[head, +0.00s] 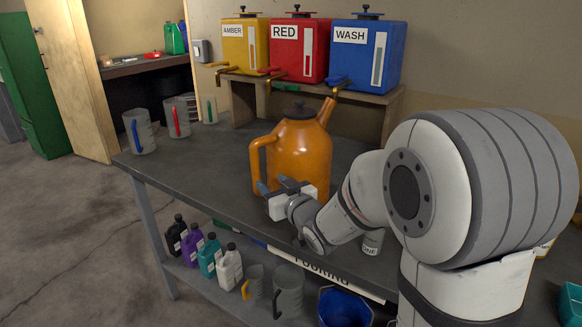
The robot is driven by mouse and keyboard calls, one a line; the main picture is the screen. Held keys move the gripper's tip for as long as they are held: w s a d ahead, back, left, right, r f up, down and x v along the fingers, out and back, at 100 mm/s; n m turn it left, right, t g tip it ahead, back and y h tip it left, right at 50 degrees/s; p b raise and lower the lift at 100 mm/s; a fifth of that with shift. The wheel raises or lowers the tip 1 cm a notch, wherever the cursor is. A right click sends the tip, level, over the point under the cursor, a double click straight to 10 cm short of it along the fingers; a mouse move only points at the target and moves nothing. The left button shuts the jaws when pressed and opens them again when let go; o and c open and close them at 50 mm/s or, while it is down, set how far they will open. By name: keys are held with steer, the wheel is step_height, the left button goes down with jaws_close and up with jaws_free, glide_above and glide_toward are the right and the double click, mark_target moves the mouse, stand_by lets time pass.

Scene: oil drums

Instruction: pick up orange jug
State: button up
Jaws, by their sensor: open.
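The orange jug (300,150) stands upright on the dark grey workbench (225,180). It has a black lid knob on top, a handle on its left side and a spout rising to the upper right. My gripper (279,185) is open at the jug's near side, low on its body. The gripper hides part of the jug's lower front. I cannot tell whether the fingers touch the jug.
Yellow (245,45), red (299,48) and blue (367,53) tanks with taps stand on a raised shelf behind the jug. Several grey measuring jugs, one with a blue handle (139,132), stand at the bench's left end. Bottles (208,255) sit on the lower shelf. The bench left of the jug is clear.

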mark_target(258, 172)
steer(key=shift+w+a+y, duration=0.3)
steer(key=shift+w+a, duration=0.05)
steer(key=shift+a, duration=0.2)
steer(key=p+x, duration=0.1)
steer(key=x, duration=0.6)
steer(key=shift+a+r, duration=0.15)
steer(key=shift+r, duration=0.05)
steer(key=shift+c, duration=0.2)
jaws_close()
steer(key=shift+r, duration=0.1)
